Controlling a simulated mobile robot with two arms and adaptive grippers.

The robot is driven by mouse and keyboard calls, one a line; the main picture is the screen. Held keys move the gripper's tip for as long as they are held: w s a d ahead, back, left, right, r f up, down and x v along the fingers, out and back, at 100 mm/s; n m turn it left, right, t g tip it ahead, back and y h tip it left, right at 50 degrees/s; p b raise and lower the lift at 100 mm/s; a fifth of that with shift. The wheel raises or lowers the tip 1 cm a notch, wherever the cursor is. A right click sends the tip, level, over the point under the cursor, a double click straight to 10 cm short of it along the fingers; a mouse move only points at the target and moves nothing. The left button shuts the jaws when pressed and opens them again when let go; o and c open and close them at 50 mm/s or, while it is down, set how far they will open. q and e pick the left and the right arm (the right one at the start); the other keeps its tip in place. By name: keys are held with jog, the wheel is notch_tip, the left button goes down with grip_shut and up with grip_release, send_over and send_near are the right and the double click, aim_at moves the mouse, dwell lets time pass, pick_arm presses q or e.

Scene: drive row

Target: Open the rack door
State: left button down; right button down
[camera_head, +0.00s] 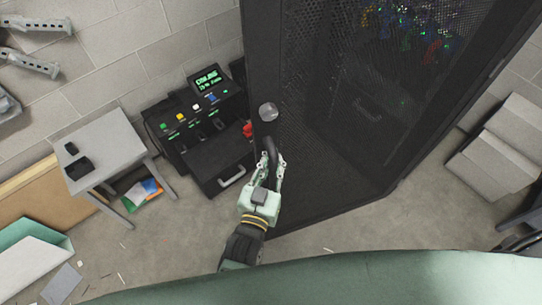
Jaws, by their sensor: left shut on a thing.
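The rack door (325,150) is a dark mesh panel in a black frame, and several small coloured lights show behind its mesh. A round silver knob (268,112) sits on the door's left frame. Below it is a black curved handle (270,149). My left gripper (271,170) comes up from below and is shut on this handle, with a finger on each side of it. Whether the door stands ajar I cannot tell. My right gripper is not in view.
A black machine (205,128) with a green display and coloured buttons stands left of the rack. A small grey table (100,150) is further left. Grey stepped blocks (500,150) stand at the right wall. Floor is bare below the door, with small scraps at lower left.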

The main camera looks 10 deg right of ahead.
pick_arm(q)
jog(key=shift+w+a+f, duration=0.1)
jog(key=shift+a, duration=0.2)
jog(key=c, duration=2.2)
grip_release()
jog(key=o, duration=0.6)
jog(key=shift+a, duration=0.3)
jog(key=shift+d, duration=0.2)
jog(key=shift+s+a, duration=0.1)
jog(key=shift+s, duration=0.3)
jog(key=v, duration=1.1)
jog(key=shift+s+a, duration=0.15)
jog(key=shift+s, duration=0.05)
